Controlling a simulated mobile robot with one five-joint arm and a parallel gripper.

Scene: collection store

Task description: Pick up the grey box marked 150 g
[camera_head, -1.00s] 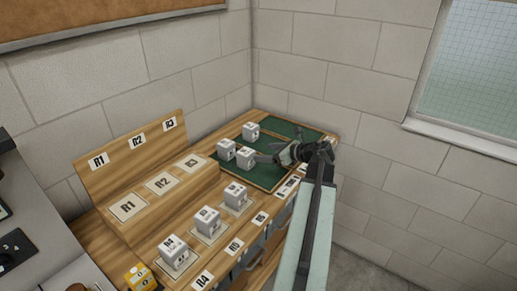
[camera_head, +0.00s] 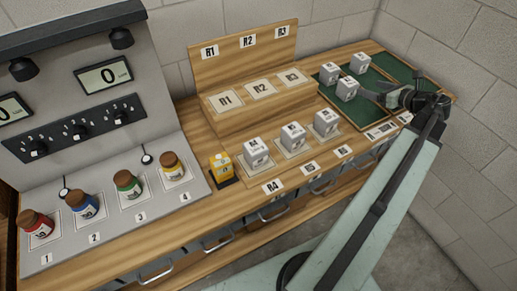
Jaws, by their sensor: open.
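Several grey boxes are in view, and their markings are too small to read, so I cannot tell which is the 150 g one. Three stand in a row on pads at the front of the wooden bench: a left one (camera_head: 256,154), a middle one (camera_head: 293,137) and a right one (camera_head: 326,122). Three more stand on the green mat (camera_head: 375,117): one at the left (camera_head: 329,74), one at the back (camera_head: 359,64) and one nearer the front (camera_head: 347,88). My gripper (camera_head: 374,94) is open and empty, over the mat just right of the front one.
A wooden step (camera_head: 257,108) with pads marked R1, R2 and R3 stands behind the row. A yellow block (camera_head: 221,166) sits left of the row. A grey panel (camera_head: 90,95) with dials stands at the left, with several brown-capped jars (camera_head: 128,185) before it. Walls close off the back and right.

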